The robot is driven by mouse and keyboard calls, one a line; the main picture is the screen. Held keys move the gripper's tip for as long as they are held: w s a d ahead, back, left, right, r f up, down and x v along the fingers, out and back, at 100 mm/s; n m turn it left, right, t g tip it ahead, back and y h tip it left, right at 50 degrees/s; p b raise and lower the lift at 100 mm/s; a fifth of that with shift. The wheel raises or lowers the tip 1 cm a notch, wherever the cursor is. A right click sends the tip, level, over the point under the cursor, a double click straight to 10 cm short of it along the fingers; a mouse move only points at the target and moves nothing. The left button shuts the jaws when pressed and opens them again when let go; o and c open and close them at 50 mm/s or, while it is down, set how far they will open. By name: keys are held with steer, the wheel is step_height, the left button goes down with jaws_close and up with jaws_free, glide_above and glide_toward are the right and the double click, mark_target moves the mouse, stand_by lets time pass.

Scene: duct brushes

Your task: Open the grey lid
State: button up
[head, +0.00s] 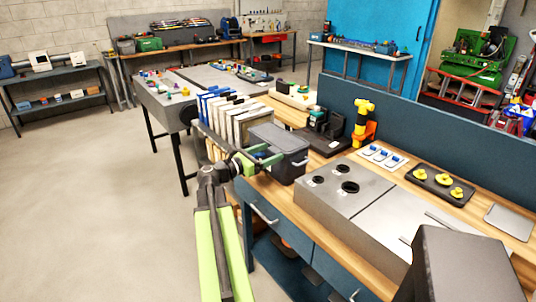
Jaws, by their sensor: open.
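A dark grey tub with a grey lid (279,137) stands on the wooden workbench, in the middle of the view. The lid lies closed on the tub (291,166). My gripper (261,161) is open at the tub's near left side, close to the lid's edge. I cannot tell whether it touches the tub. The fingertips are small and partly lost against the dark tub.
Upright files or panels (228,118) stand left of the tub. A black stand (325,137) and a yellow-orange device (363,122) are behind it. A metal box with round holes (350,187) lies to the right. The floor at left is clear.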

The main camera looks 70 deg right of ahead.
steer(key=shift+d, duration=0.15)
jaws_close()
stand_by(0.4)
